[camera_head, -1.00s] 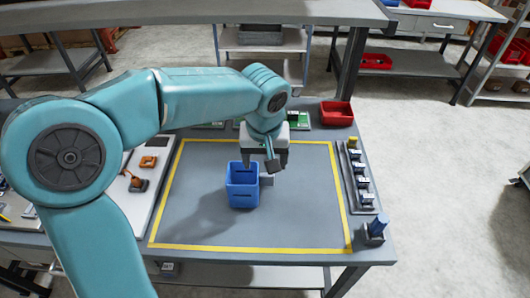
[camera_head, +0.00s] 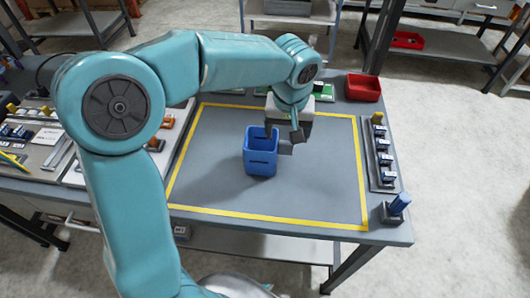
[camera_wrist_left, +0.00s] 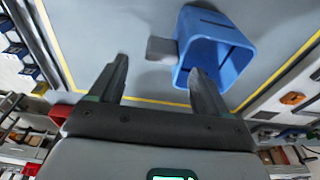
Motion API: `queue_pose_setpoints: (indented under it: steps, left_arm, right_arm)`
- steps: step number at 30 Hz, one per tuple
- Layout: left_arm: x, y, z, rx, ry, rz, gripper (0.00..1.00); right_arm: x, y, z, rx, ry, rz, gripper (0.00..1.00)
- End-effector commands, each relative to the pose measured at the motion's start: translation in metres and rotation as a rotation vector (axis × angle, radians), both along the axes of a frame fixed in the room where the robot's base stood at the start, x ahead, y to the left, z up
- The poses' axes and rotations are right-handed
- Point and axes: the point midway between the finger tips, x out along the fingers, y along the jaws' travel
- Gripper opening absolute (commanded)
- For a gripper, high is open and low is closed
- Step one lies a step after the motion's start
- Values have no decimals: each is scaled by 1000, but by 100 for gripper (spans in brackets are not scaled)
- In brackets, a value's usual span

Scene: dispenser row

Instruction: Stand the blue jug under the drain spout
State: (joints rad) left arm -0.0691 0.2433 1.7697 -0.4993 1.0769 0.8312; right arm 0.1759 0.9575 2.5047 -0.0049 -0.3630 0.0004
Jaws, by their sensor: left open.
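The blue jug (camera_head: 260,161) is a square, open-topped container standing upright on the grey table inside the yellow outline. Its grey side handle (camera_head: 286,149) sticks out to the right, partly behind a finger. My left gripper (camera_head: 283,135) is open above the jug's right side. In the left wrist view the gripper (camera_wrist_left: 160,68) has its fingers apart, with the jug (camera_wrist_left: 232,62) ahead to the right. The grey handle (camera_wrist_left: 161,48) lies between the finger lines, beyond the tips. One finger overlaps the jug's opening; contact cannot be told. I cannot make out a drain spout. My right gripper is not in view.
A rail with several small blue-and-white blocks (camera_head: 386,158) runs along the right table edge. A blue cylinder on a dark base (camera_head: 400,204) stands at the front right corner. A red bin (camera_head: 363,88) sits at the back right. The table inside the outline is otherwise clear.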

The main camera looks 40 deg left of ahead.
Motion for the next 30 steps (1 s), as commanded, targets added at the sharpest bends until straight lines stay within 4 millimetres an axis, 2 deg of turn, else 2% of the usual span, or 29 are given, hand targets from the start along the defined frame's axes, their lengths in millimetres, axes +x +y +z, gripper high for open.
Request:
queue_pose_setpoints:
  steps: [5, 13, 22, 28, 30]
  left_arm:
    - [0, 1, -13, 0, 2, 0, 77]
    - [-3, 1, -54, -1, 3, 0, 77]
    - [-2, 1, -61, -2, 0, 0, 77]
    - [-2, 1, -60, -2, 0, 0, 12]
    - [-2, 1, -60, -2, -1, 0, 3]
  right_arm:
    - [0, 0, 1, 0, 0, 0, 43]
    - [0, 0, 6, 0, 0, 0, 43]
    - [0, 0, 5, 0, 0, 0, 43]
    - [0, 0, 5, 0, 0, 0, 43]
    - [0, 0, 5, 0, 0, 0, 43]
